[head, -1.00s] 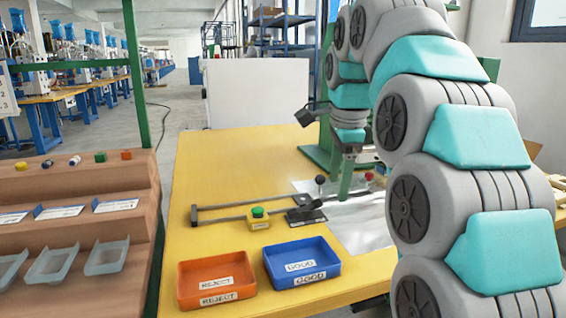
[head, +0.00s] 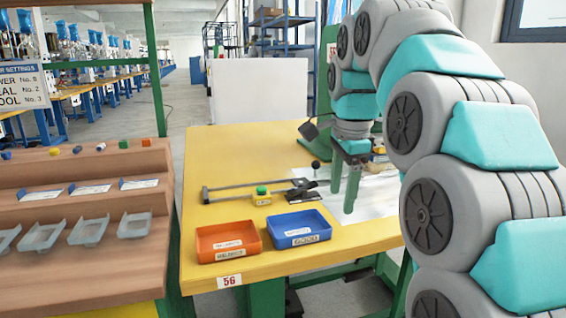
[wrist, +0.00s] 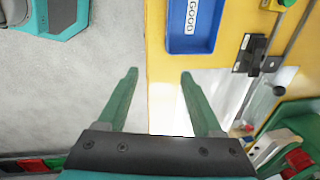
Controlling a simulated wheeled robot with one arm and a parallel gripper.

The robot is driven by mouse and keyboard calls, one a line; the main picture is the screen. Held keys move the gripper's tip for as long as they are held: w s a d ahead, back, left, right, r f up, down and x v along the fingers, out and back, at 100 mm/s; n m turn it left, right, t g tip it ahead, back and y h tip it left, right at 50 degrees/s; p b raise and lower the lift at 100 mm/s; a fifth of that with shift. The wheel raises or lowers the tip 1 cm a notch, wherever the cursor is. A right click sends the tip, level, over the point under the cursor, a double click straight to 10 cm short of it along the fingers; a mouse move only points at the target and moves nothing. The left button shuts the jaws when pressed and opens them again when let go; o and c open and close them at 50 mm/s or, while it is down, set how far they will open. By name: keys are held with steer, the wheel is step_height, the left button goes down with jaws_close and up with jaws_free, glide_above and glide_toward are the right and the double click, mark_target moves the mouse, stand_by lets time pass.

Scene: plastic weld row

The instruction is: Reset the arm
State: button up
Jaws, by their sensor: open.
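My gripper (head: 345,191) hangs from the arm over the right part of the yellow table (head: 240,150), above a shiny sheet-like surface. Its two green fingers are apart and nothing shows between them. In the wrist view my gripper (wrist: 158,76) is open and empty, pointing across the table's edge, with grey floor to the left and the yellow top to the right.
An orange reject tray (head: 228,254) and a blue good tray (head: 299,241) stand near the table's front edge. Behind them are a green button box (head: 261,196) and a clamp (head: 302,186). A brown stepped rack (head: 90,165) with small parts and clear bins stands left.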

steer(key=s+d+f+n+g, duration=0.1)
steer(key=s+f+n, duration=0.6)
steer(key=s+f, duration=0.6)
steer(key=s+d+f+n+g, duration=0.2)
steer(key=s+f+n, duration=0.6)
steer(key=s, duration=1.2)
step_height(320, 180, down, 5)
steer(key=shift+d+r+g, duration=0.15)
steer(key=shift+d+g, duration=0.15)
